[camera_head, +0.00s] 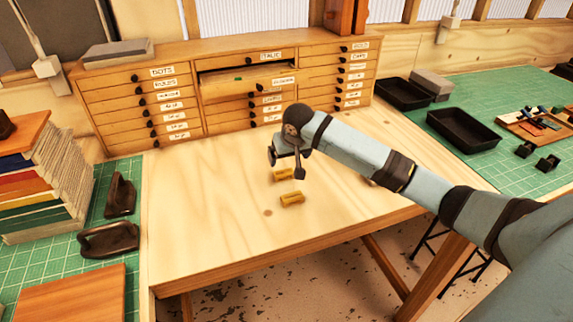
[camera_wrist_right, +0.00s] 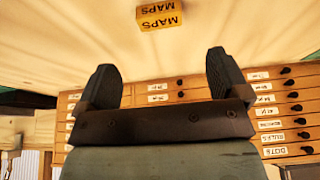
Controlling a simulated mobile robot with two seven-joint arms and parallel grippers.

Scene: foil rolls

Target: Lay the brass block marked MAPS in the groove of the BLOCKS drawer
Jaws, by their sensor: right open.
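Two brass blocks lie on the wooden bench: a nearer one (camera_head: 291,198) and a farther one (camera_head: 284,175). In the right wrist view a brass block (camera_wrist_right: 160,14) marked MAPS lies at the top edge, its lettering upside down. I cannot tell for sure which of the two it is. My right gripper (camera_head: 286,163) is open and empty, above the bench by the farther block; its spread fingers also show in the wrist view (camera_wrist_right: 161,65), with the MAPS block beyond their tips. A middle-column drawer (camera_head: 248,83) is pulled out; its label is blurred. My left gripper is out of view.
The wooden drawer cabinet (camera_head: 150,125) stands along the back of the bench (camera_head: 210,230). Books (camera_head: 45,180) and dark iron tools (camera_head: 110,238) are at the left. Black trays (camera_head: 463,130) sit on a green mat at the right. The bench front is clear.

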